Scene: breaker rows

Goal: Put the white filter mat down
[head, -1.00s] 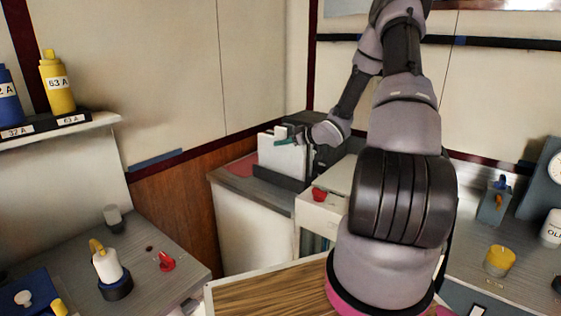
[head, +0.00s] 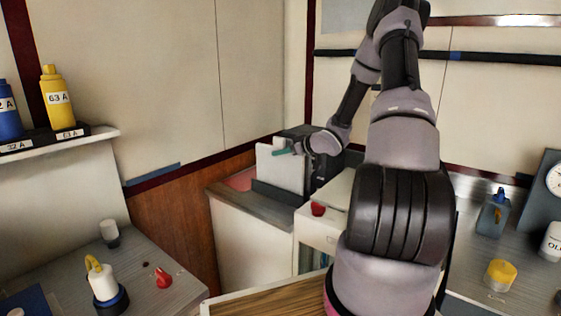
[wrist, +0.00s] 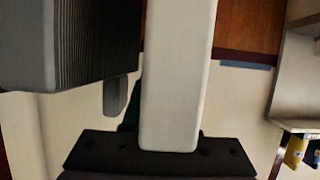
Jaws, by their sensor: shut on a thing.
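The white filter mat (head: 280,170) is a thin upright panel on the back-left counter in the head view. Its lower edge is hidden behind a dark grey lip, so I cannot tell whether it touches the surface below. My gripper (head: 290,150), with teal fingers, is shut on the mat near its top. In the wrist view the mat (wrist: 178,75) runs as a pale slab from the top edge down to the dark gripper body (wrist: 160,152). The mat hides most of the fingers there.
A pink-red surface (head: 241,180) lies left of the mat. The dark grey lip (head: 276,194) stands in front. A dark ribbed block (wrist: 95,45) is close beside the mat in the wrist view. A red knob (head: 317,209) sits on the white cabinet to the right.

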